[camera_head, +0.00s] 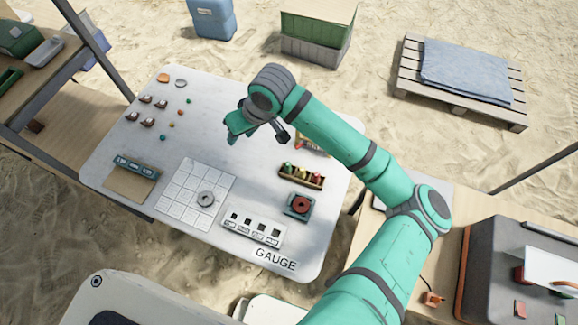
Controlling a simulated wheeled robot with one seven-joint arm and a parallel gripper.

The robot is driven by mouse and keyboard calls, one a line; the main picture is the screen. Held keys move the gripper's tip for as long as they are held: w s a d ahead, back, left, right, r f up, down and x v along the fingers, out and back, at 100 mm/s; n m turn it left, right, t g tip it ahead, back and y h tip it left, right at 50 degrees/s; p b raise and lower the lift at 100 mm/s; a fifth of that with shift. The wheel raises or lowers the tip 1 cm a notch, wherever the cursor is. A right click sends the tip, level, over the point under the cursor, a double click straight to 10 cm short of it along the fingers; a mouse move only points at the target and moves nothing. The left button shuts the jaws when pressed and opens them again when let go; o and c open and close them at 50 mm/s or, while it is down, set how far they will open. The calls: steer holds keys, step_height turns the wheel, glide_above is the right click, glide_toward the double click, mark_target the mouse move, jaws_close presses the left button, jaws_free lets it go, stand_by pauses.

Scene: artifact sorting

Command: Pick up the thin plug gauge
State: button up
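My gripper (240,125) hangs over the upper middle of the white table (210,110), at the end of my teal arm. Its fingers are small and partly hidden, so I cannot tell whether they are open. A small wooden rack (301,182) holds several short upright pieces with green, yellowish and red tops, below and to the right of my gripper. These may be plug gauges, but I cannot tell which is thin. A white block (252,228) with several square dark openings stands near the printed word GAUGE. My arm partly hides another small tray (317,147) behind the rack.
A blue holder (137,167) stands at left. Several small brown pieces and coloured balls lie at the upper left. The table's middle is mostly clear.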

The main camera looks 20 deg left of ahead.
mark_target(288, 163)
steer(key=d+h, duration=0.1)
steer(key=d, duration=0.3)
steer(key=w+d+f+h, duration=0.1)
steer(key=d+h, duration=0.1)
steer(key=d, duration=0.2)
steer(key=d+f+h, duration=0.1)
steer(key=d+h, duration=0.1)
steer(key=d, duration=0.3)
steer(key=shift+w+d+f+m, duration=0.1)
steer(key=shift+w+f+m, duration=0.1)
steer(key=shift+m, duration=0.1)
steer(key=f, duration=1)
steer(key=shift+w+f, duration=0.1)
steer(key=shift+w, duration=0.1)
jaws_close()
